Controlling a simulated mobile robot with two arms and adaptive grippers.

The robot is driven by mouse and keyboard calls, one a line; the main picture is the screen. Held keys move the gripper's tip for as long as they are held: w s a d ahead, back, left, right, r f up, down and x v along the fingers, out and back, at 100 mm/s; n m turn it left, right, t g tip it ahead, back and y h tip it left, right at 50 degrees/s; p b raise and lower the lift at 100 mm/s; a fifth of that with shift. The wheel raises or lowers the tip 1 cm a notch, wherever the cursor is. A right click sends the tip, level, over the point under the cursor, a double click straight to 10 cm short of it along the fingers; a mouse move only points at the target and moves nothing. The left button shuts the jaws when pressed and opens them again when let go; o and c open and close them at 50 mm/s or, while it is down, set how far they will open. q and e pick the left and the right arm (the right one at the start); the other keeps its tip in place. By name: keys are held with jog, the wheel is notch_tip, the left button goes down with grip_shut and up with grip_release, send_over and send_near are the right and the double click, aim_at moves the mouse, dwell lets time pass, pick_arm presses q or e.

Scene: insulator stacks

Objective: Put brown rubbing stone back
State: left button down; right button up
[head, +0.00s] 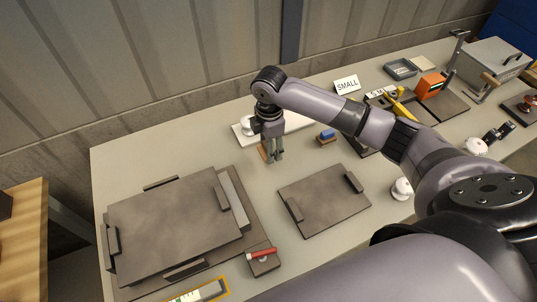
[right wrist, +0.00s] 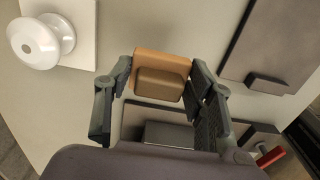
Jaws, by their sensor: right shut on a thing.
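The brown rubbing stone (right wrist: 160,85), a brown block with a lighter tan part behind it, sits between the two fingers of my right gripper (right wrist: 160,92) in the right wrist view. My right gripper (head: 273,158) is shut on it and points down over the table in the head view. There the brown stone (head: 263,153) shows only as a small brown edge beside the fingers. Whether it touches the table is hard to tell. My left gripper is not in view.
A blue-topped block (head: 327,136) stands right of the gripper. A white insulator (head: 248,125) sits on a white board behind it. A dark plate with raised ends (head: 325,203) and a large dark panel (head: 170,228) lie in front. A red-handled item (head: 262,254) is near the front.

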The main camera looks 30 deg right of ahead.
jog(key=shift+f, duration=0.7)
notch_tip(320, 180, down, 4)
jog(key=shift+r+p, duration=0.25)
jog(key=shift+p, duration=0.1)
jog(key=shift+f, duration=0.3)
jog(key=shift+f, duration=0.1)
jog(key=o, duration=1.1)
notch_tip(320, 180, up, 12)
jog(key=shift+r+b, duration=0.15)
jog(key=shift+b, duration=0.7)
